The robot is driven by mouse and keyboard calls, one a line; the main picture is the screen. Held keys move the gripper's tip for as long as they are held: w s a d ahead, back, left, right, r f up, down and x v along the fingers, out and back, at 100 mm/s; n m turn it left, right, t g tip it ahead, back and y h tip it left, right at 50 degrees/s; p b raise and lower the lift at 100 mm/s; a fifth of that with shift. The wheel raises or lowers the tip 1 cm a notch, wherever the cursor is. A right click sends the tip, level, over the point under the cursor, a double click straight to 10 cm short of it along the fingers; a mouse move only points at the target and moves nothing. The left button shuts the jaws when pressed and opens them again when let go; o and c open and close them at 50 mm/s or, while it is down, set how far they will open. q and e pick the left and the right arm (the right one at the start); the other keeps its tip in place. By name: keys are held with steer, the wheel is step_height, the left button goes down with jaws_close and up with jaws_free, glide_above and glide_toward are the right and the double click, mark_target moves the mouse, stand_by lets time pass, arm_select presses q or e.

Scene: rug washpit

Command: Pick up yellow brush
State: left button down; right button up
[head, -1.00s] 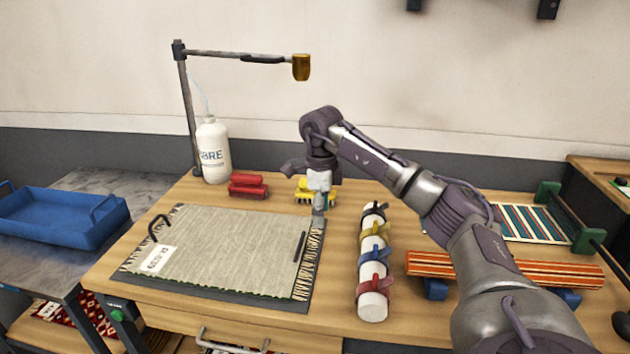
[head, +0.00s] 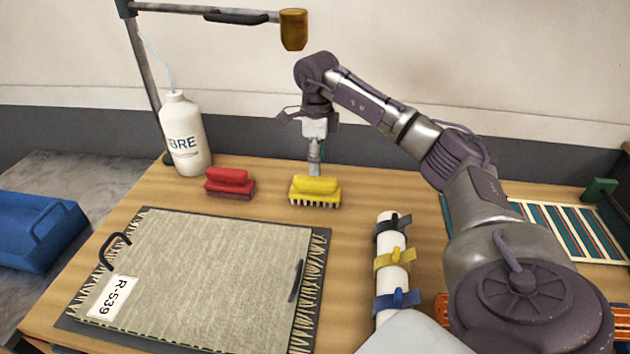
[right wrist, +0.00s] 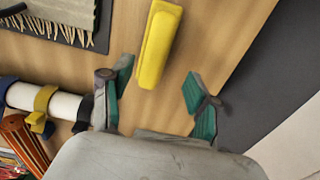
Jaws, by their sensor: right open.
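The yellow brush (head: 315,190) stands on the wooden table, bristles down, behind the right part of the grey rug. My right gripper (head: 315,160) is above and behind the brush in the head view, with fingers pointing down. In the right wrist view the yellow brush (right wrist: 158,45) lies ahead of the two green-padded fingers of the right gripper (right wrist: 158,98), roughly in line with the gap between them. The fingers are spread apart with nothing between them. My left gripper is not in view.
A red brush (head: 230,182) stands left of the yellow one. A white bottle (head: 186,135) and a lamp-like arm (head: 293,30) are behind. The grey rug (head: 205,270) lies in front. A white roll with coloured straps (head: 391,250) lies to the right.

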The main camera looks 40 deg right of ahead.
mark_target(315, 178)
steer(key=shift+s+a+f, duration=0.1)
steer(key=shift+s+f, duration=0.05)
steer(key=shift+f, duration=0.3)
steer(key=shift+s+a+f, duration=0.1)
steer(key=shift+f, duration=0.3)
step_height(315, 178, down, 4)
steer(key=shift+w+a+f+p, duration=0.1)
steer(key=shift+f+p, duration=0.15)
steer(key=shift+p, duration=0.4)
jaws_close()
